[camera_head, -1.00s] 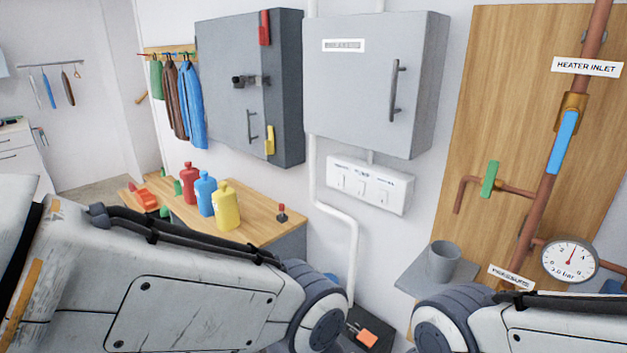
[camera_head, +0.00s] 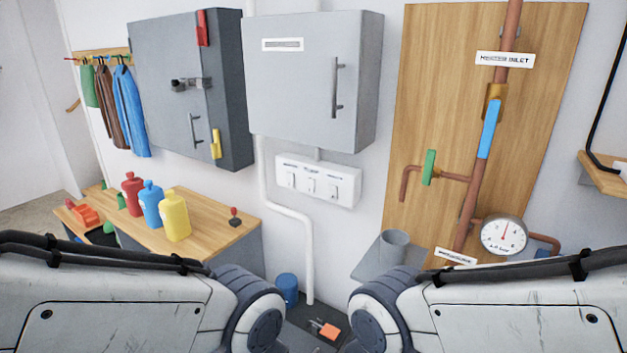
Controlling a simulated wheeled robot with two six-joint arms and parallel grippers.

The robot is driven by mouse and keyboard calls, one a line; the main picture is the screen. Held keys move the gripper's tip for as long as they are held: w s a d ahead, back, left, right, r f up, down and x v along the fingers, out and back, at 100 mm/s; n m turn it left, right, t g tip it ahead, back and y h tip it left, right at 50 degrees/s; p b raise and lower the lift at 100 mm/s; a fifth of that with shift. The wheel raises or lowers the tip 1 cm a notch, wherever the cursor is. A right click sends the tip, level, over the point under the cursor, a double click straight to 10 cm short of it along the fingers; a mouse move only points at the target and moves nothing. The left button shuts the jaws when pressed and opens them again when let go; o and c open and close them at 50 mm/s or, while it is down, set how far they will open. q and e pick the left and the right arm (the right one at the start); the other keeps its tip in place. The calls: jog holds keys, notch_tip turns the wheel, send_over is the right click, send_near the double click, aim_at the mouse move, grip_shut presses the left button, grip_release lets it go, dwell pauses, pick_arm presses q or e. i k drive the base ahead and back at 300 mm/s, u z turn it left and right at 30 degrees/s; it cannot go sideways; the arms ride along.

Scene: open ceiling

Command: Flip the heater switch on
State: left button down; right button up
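A white switch panel (camera_head: 318,181) with three switches in a row is on the wall below the light grey cabinet. Each switch has a small label above it, too blurred to read, so I cannot tell which one is the heater switch or how it is set. My two arms come in along the bottom left and bottom right, below and apart from the panel. Neither gripper shows in this view.
The closed grey cabinet (camera_head: 316,80) hangs above the panel. A dark cabinet (camera_head: 175,80) is to its left. A bench (camera_head: 215,217) holds red, blue and yellow bottles. On the right, a wooden board (camera_head: 420,110) carries copper pipes, valve handles and a gauge (camera_head: 503,236).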

aim_at(290, 175)
jog(key=u, duration=0.4)
jog(key=i, duration=0.85)
jog(key=z, duration=0.3)
